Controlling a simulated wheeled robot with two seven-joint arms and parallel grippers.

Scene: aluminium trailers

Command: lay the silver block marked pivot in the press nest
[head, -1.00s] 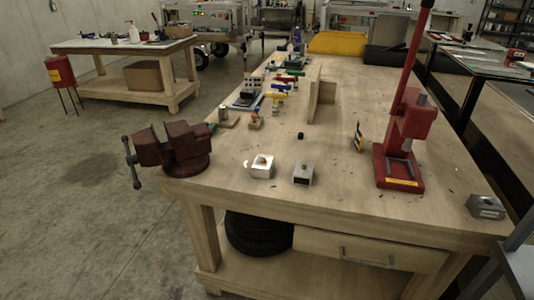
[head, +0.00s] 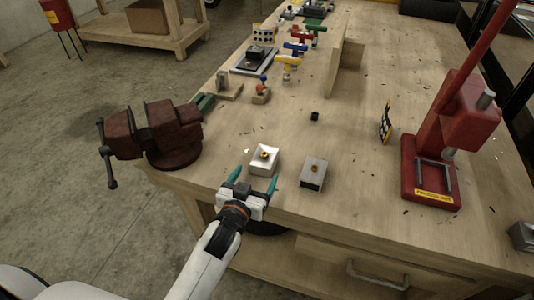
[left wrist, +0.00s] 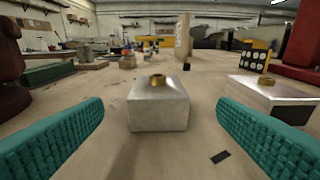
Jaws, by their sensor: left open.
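A silver block (head: 264,160) with a brass bushing on top sits near the bench's front edge. In the left wrist view this block (left wrist: 158,108) stands upright ahead, between the teal fingers. A second block (head: 313,172) with a bushing sits just to its right, also in the left wrist view (left wrist: 270,97). No pivot mark can be read on either. My left gripper (head: 252,183) is open and empty, just in front of the first block. The red press (head: 467,115) stands at the right; its nest (head: 434,177) between two upright bars looks empty. My right gripper is not in view.
A dark red vise (head: 165,135) is at the left front corner. A grey block (head: 522,236) lies at the right edge. The wood between the blocks and the press is mostly clear.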

